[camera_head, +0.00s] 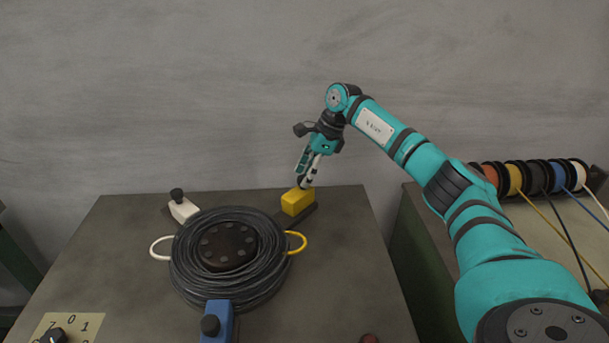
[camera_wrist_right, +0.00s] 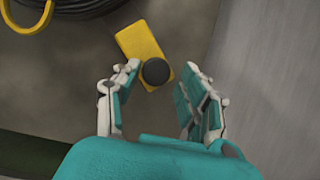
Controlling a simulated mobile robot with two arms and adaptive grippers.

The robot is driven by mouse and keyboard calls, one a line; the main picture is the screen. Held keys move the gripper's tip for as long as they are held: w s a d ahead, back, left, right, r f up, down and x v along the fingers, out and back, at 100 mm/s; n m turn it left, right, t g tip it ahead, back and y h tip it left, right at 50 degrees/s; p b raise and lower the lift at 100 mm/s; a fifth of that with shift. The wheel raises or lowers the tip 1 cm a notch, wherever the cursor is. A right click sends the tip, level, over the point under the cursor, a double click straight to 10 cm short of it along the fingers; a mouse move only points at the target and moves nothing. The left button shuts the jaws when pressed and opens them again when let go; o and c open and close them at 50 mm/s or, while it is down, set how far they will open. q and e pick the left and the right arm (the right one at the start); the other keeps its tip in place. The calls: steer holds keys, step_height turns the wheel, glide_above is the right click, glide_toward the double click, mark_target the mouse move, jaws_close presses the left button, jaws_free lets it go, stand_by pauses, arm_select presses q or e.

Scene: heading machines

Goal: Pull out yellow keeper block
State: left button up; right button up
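The yellow keeper block (camera_head: 297,202) sits in a dark holder at the back right of the black cable coil (camera_head: 190,268). In the right wrist view the yellow block (camera_wrist_right: 138,40) has a round black knob (camera_wrist_right: 155,72) at its near end. My right gripper (camera_head: 303,180) is just above the block, pointing down. In the right wrist view the right gripper (camera_wrist_right: 160,80) is open, its fingers on either side of the knob with gaps on both sides. Contact with the knob cannot be made out. My left gripper is not in view.
A white block (camera_head: 183,210) and a blue block (camera_head: 217,322), each with a black knob, stand around the coil. A yellow loop (camera_head: 297,242) and a white loop (camera_head: 160,248) stick out from it. Coloured spools (camera_head: 535,178) stand on the right bench. A grey wall is behind.

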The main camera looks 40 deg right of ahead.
steer(key=shift+o, duration=0.5)
steer(key=shift+f, duration=0.1)
steer(key=shift+a, duration=0.1)
steer(key=v, duration=1.2)
steer(key=shift+w, duration=0.15)
